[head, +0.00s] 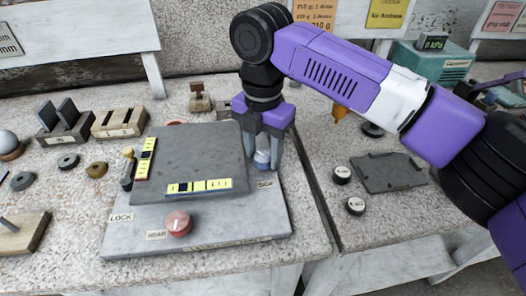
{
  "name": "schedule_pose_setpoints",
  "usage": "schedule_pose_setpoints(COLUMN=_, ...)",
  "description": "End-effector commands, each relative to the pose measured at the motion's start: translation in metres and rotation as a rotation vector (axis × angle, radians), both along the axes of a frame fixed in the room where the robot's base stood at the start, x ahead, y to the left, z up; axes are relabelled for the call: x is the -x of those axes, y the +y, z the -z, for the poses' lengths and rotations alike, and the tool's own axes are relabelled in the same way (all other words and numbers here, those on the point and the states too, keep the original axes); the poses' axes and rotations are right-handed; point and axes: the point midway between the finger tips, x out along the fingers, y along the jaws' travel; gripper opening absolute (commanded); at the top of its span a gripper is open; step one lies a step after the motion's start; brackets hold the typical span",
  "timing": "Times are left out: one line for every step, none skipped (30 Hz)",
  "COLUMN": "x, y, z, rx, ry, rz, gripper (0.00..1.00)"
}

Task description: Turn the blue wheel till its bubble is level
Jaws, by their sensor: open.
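The blue wheel (262,158) stands at the right side of a grey levelling plate (190,140), above a label that seems to read SIDE. It looks pale blue and is partly hidden by my fingers. My gripper (263,155) points down over it, open, with one finger on each side; I cannot tell whether they touch it. Two yellow bubble vials lie on the plate: one along the front edge (199,187) and one along the left edge (146,158). Each shows dark marks, but the bubbles are too small to read.
A red wheel (178,223) sits at the front of the grey base (240,225). A brass-topped lever (127,167) stands at its left near a LOCK label. Wooden blocks (119,122) and small discs lie left. A dark flat plate (388,172) and two round weights lie right.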

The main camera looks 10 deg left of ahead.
Motion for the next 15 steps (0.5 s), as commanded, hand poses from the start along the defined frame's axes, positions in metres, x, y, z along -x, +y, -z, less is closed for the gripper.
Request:
schedule_pose_setpoints(x=0.0, y=0.0, z=0.0003, rx=0.0, ry=0.0, rz=0.0, gripper=0.47)
schedule_pose_setpoints(x=0.0, y=0.0, z=0.0003, rx=0.0, ry=0.0, rz=0.0, gripper=0.47)
schedule_pose_setpoints(x=0.0, y=0.0, z=0.0002, rx=0.0, ry=0.0, rz=0.0, gripper=0.47)
schedule_pose_setpoints(x=0.0, y=0.0, z=0.0002, rx=0.0, ry=0.0, rz=0.0, gripper=0.47)
schedule_pose_setpoints(x=-0.0001, y=0.0, z=0.0002, rx=0.0, ry=0.0, rz=0.0, gripper=0.47)
schedule_pose_setpoints(x=0.0, y=0.0, z=0.0001, rx=0.0, ry=0.0, rz=0.0, gripper=0.45)
schedule_pose_setpoints(x=-0.0001, y=0.0, z=0.0001, rx=0.0, ry=0.0, rz=0.0, gripper=0.39)
schedule_pose_setpoints(x=-0.0001, y=0.0, z=0.0001, rx=0.0, ry=0.0, rz=0.001, gripper=0.33)
schedule_pose_setpoints(x=-0.0001, y=0.0, z=0.0, rx=0.0, ry=0.0, rz=0.001, gripper=0.25)
schedule_pose_setpoints(x=0.0, y=-0.0001, z=0.0, rx=0.0, ry=0.0, rz=0.001, gripper=0.19)
schedule_pose_setpoints(x=0.0, y=-0.0001, z=0.0, rx=0.0, ry=0.0, rz=0.001, gripper=0.13)
schedule_pose_setpoints(x=0.0, y=-0.0001, z=0.0, rx=0.0, ry=0.0, rz=0.001, gripper=0.06)
schedule_pose_setpoints(x=0.0, y=-0.0001, z=0.0, rx=0.0, ry=0.0, rz=0.001, gripper=0.0)
schedule_pose_setpoints(x=0.0, y=-0.0001, z=-0.0001, rx=0.0, ry=0.0, rz=0.001, gripper=0.0)
schedule_pose_setpoints(x=0.0, y=-0.0001, z=-0.0002, rx=0.0, ry=0.0, rz=0.001, gripper=0.0)
